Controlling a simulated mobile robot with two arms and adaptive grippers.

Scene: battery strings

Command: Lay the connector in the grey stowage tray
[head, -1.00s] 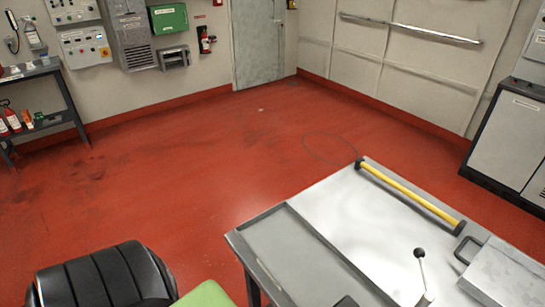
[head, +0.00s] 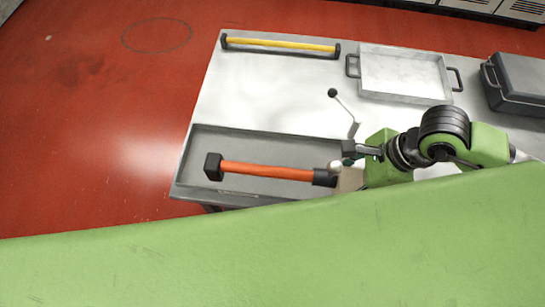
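The connector is an orange bar (head: 268,171) with black end blocks. It appears over the grey stowage tray (head: 240,134) at the table's left front corner, lying roughly lengthwise in it. I cannot tell whether it rests on the tray floor or is a little above it. My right gripper (head: 343,163) comes in from the right, close by the connector's right black end. Its fingers are small and partly hidden, so I cannot tell whether they hold the connector. My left gripper is not in view.
A lever with a black ball (head: 332,92) stands on the metal table behind the tray. A yellow bar with black ends (head: 282,43) lies at the table's back edge. A shallow metal tray with handles (head: 402,98) and a dark case (head: 516,86) are to the right. The middle left tabletop is clear.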

